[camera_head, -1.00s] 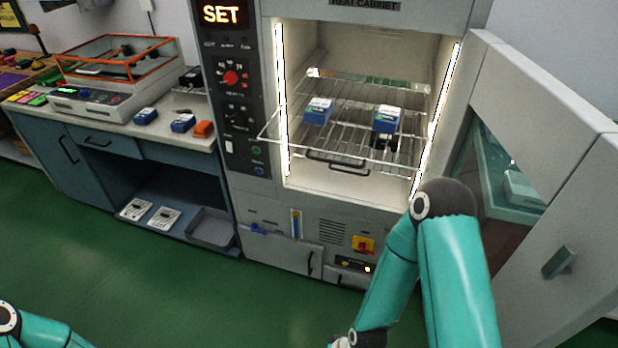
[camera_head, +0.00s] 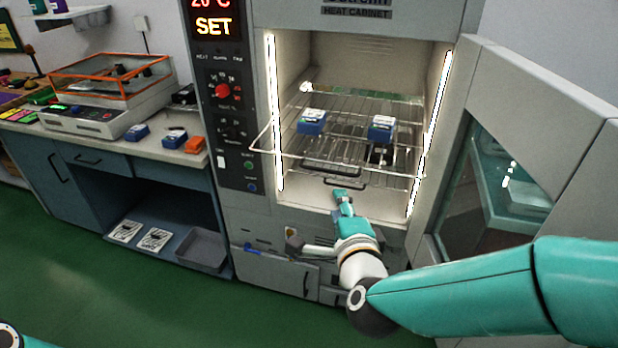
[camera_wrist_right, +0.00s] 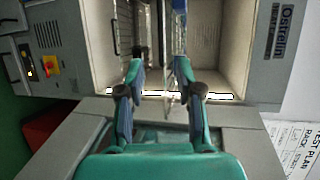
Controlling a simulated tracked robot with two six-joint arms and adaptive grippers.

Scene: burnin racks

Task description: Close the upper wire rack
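My right gripper (camera_head: 343,196) is low in front of the rack, by the cabinet opening. In the right wrist view its two fingers (camera_wrist_right: 160,72) are apart, with rack wires showing between and beyond them. I cannot tell whether they touch the rack. Of my left arm, only a bit shows at the lower left corner; its gripper is out of view.
The cabinet door (camera_head: 540,150) stands open at the right, close to my right arm. The control panel (camera_head: 228,120) is left of the opening. A bench (camera_head: 95,150) with more boxes stands at the left. Green floor in front is clear.

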